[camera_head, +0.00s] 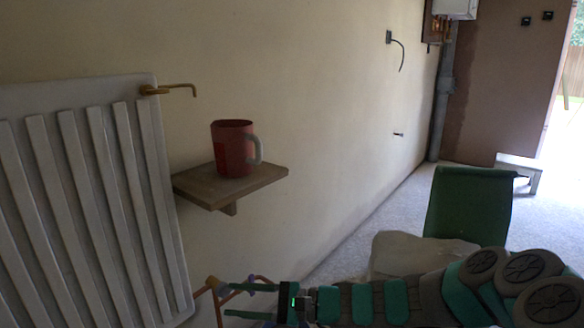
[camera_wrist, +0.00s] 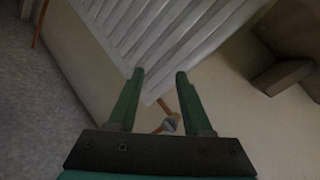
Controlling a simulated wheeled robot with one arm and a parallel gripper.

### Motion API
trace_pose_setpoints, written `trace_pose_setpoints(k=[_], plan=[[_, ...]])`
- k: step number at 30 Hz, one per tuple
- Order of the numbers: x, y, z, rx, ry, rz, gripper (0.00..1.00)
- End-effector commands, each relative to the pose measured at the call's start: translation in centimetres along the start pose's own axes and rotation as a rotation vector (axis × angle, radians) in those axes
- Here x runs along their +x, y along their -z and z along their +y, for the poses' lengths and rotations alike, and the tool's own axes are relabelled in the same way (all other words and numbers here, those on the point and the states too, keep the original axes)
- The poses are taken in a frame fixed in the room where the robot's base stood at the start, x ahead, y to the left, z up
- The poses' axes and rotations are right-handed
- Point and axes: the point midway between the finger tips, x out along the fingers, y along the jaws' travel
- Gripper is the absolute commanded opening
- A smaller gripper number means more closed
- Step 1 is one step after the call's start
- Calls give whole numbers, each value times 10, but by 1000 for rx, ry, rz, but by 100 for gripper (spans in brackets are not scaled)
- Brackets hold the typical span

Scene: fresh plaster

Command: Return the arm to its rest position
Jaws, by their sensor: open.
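My gripper (camera_head: 226,300) is low in the head view, at the end of my arm, which reaches in from the right. Its two green fingers are apart with nothing between them, as the wrist view (camera_wrist: 160,75) also shows. The gripper is below the wooden shelf and close to the radiator's lower right corner. A red mug (camera_head: 230,152) with a grey handle stands upright on the shelf (camera_head: 266,178), apart from my gripper.
A white ribbed radiator (camera_head: 95,185) leans at the left, with a copper pipe (camera_head: 182,88) at its top corner. Thin copper pipes also show by the gripper, beyond the fingers in the wrist view (camera_wrist: 168,106). A green container (camera_head: 468,205) stands on the pale floor at the right.

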Motion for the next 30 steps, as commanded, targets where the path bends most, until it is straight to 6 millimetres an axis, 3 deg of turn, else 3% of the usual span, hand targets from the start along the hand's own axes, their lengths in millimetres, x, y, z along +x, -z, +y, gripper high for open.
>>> trace_pose_setpoints(k=[1, 6, 14, 21, 30], plan=[[2, -28, 8, -73, -72, -7, 50], [-4, -83, 55, -274, -318, -13, 50], [-53, -128, 124, -527, -705, 54, 50], [-134, -146, 164, -671, -1059, 193, 50], [-250, -171, 179, -713, -1416, 433, 50]])
